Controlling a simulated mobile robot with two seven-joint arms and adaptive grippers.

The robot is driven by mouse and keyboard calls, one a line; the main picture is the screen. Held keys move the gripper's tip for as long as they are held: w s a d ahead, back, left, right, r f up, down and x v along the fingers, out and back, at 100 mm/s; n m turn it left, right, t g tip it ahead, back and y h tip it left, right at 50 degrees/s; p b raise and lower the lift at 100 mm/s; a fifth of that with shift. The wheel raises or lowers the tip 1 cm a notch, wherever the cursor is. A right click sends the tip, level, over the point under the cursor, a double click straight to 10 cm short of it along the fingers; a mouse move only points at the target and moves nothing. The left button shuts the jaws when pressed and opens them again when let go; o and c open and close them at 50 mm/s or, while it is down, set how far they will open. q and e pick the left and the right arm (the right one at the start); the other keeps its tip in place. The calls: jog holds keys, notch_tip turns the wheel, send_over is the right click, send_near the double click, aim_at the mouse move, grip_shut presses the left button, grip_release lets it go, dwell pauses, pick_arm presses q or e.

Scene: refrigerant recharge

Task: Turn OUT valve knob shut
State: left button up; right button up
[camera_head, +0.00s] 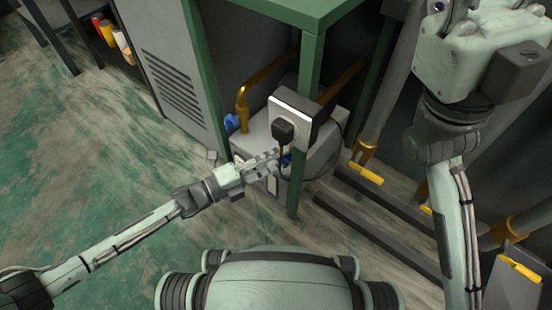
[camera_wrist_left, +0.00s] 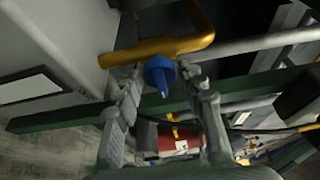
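A blue valve knob (camera_head: 286,160) shows at the lower front of the grey unit (camera_head: 262,133), just beyond my left fingertips in the head view. My left gripper (camera_head: 274,160) reaches it from the left. In the left wrist view a blue knob (camera_wrist_left: 160,73) sits below a brass pipe (camera_wrist_left: 165,47), between the fingertips of my left gripper (camera_wrist_left: 164,78). The fingers are apart, with a visible gap on each side of the knob. A second blue knob (camera_head: 231,122) is at the unit's left, by a brass pipe (camera_head: 243,105). No OUT label is readable. My right gripper is out of view.
A green frame post (camera_head: 303,110) stands close to my left gripper. A box with a black plug (camera_head: 283,131) and cable sits above it. Pipes with yellow handles (camera_head: 367,172) are at right. A red label (camera_wrist_left: 178,138) shows below the knob. Floor at left is clear.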

pick_arm(q)
jog(key=c, duration=0.6)
jog(key=shift+c, duration=0.2)
jog(key=shift+n, duration=0.4)
jog(key=shift+f+n+t+h, duration=0.15)
jog(key=shift+n+t+h, duration=0.35)
jog(key=shift+n, duration=1.15)
jog(key=shift+f+n+t+h, duration=0.25)
jog(key=shift+n+t, duration=0.35)
jog(key=shift+n, duration=1.05)
jog(key=shift+r, duration=0.1)
jog(key=o, duration=1.1)
jog(key=shift+o, duration=0.2)
